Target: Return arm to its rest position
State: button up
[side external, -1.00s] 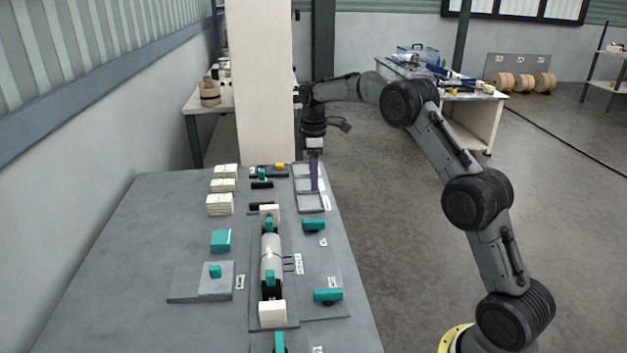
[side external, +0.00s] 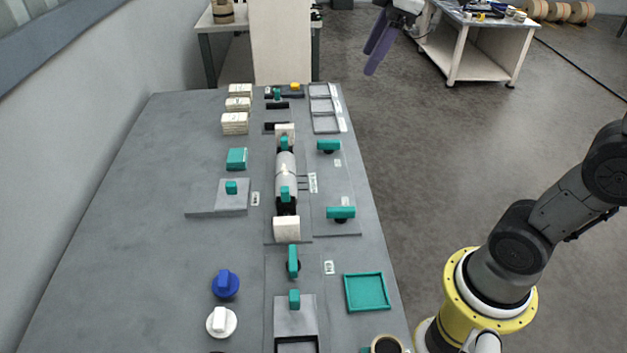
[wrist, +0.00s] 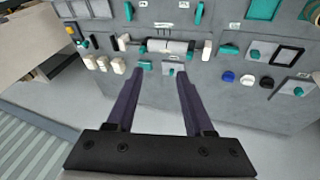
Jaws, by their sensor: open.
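My gripper (side external: 371,60) hangs in the air beyond the far right corner of the grey table (side external: 120,240). Its two purple fingers are apart with nothing between them. The wrist view shows the same open fingers (wrist: 150,72), with the table at a distance beyond them. The grey roll (side external: 286,165) lies on its stand between two cream blocks, and it also shows in the wrist view (wrist: 168,46). Part of my arm is outside the side view.
Teal handles, a teal tray (side external: 349,294), cream stacks (side external: 235,123), a blue knob (side external: 225,284) and a white knob (side external: 221,322) are on the table. A cream column (side external: 281,45) stands behind it. A second bench (side external: 470,55) is at the back right. Open floor lies right of the table.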

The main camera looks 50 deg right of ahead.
jog(key=s+a+f+m, duration=0.3)
jog(key=s+f+m, duration=0.4)
jog(key=s+f, duration=0.5)
jog(key=s, duration=0.4)
jog(key=shift+m+t, duration=0.3)
jog(key=shift+t, duration=0.1)
jog(key=shift+s, duration=0.1)
